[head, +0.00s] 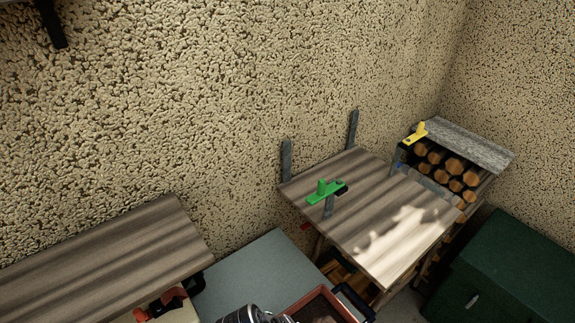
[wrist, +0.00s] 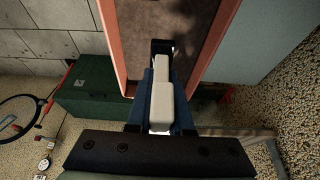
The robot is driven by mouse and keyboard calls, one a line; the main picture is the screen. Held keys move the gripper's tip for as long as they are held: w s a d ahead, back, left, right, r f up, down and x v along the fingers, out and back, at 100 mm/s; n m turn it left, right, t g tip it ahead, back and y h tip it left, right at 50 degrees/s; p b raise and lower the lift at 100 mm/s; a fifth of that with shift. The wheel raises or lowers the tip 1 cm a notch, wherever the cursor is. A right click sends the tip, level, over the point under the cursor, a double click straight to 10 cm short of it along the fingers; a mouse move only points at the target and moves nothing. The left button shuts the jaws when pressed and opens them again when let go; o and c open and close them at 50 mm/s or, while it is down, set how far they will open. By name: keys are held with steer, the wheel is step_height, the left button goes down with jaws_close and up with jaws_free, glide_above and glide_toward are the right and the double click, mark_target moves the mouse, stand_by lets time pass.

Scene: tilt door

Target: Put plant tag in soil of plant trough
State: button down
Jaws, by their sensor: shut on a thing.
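The plant trough (wrist: 113,45) has terracotta-coloured walls and dark brown soil (wrist: 143,28) in the wrist view. Its corner (head: 303,299) also shows at the bottom of the head view. My gripper (wrist: 162,80) is shut on a small off-white piece, which I take to be the plant tag (wrist: 162,100). The tag lies between the dark blue fingers, in front of the trough's soil and near end in the wrist view. Its far end is hidden, and I cannot tell whether it touches the soil. The head view does not show the tag.
A grey-blue surface (head: 248,273) lies beside the trough. A wooden shelf (head: 110,245) is at left, a dark green box (head: 510,265) at right. The textured wall is close behind.

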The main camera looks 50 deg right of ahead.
steer(key=shift+f+p, duration=0.3)
steer(key=shift+f, duration=3)
steer(key=shift+f, duration=0.15)
steer(key=c, duration=0.8)
jaws_free()
steer(key=b+v, duration=0.1)
steer(key=v, duration=1.1)
steer(key=shift+w+a, duration=0.1)
steer(key=shift+w+r, duration=0.1)
steer(key=shift+r, duration=0.1)
